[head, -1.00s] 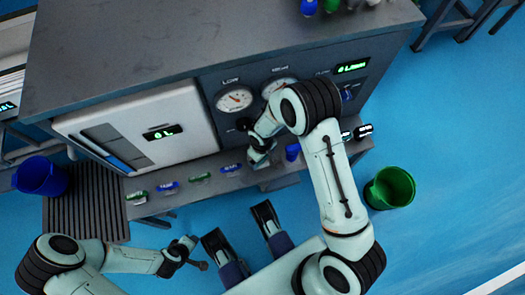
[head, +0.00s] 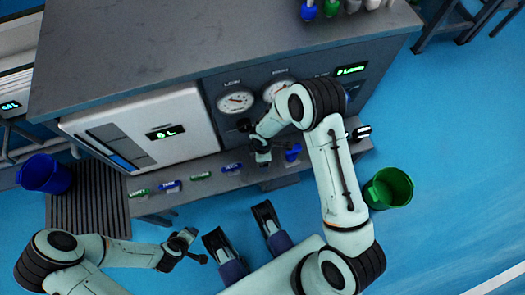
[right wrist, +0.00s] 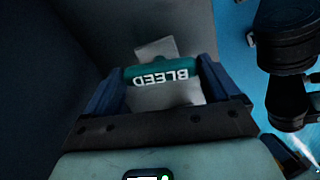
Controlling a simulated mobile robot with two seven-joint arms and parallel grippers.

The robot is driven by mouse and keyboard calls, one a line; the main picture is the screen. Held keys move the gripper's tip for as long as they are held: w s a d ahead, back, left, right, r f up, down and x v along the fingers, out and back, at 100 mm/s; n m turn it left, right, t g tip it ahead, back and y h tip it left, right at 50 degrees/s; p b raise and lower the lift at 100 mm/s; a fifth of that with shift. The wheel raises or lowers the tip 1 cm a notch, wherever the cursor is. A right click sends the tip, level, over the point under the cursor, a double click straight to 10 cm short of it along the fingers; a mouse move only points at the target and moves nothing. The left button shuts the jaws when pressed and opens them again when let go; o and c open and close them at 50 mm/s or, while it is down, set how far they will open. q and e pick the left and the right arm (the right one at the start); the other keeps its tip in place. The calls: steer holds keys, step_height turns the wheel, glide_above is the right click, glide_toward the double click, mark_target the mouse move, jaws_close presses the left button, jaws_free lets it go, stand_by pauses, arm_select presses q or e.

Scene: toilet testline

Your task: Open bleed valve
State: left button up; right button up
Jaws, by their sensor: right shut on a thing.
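The bleed valve handle (right wrist: 160,75) is teal with the word BLEED, upside down in the right wrist view. It sits between the two fingers of my right gripper (right wrist: 157,88), which is shut on it. In the head view my right gripper (head: 262,157) is at the front of the test bench, below the gauges, and the handle is hidden by it. My left gripper (head: 190,248) hangs at the lower left, away from the bench. Its jaw opening is too small to tell.
A row of small labelled valves (head: 201,176) runs along the bench's lower ledge to the left of my right gripper. Two round gauges, LOW (head: 236,102) and HIGH (head: 277,89), are above. A green bucket (head: 388,188) and a blue bucket (head: 43,174) stand on the floor.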

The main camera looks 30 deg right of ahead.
arm_select(q)
steer(key=shift+s+d+r, duration=0.15)
steer(key=shift+s, duration=0.1)
arm_select(e)
steer(key=shift+n, duration=0.9)
steer(key=shift+n, duration=0.3)
steer(key=o, duration=0.8)
steer(key=shift+r, duration=0.1)
arm_select(q)
steer(key=s+d+r+g+h+p, duration=0.1)
steer(key=s+d+r+g+p, duration=0.1)
steer(key=s, duration=0.4)
step_height(320, 180, up, 2)
steer(key=shift+d+r+m+p, duration=0.15)
steer(key=shift+d+m+p, duration=0.25)
steer(key=shift+p, duration=0.65)
arm_select(e)
step_height(320, 180, up, 13)
steer(key=shift+r, duration=0.1)
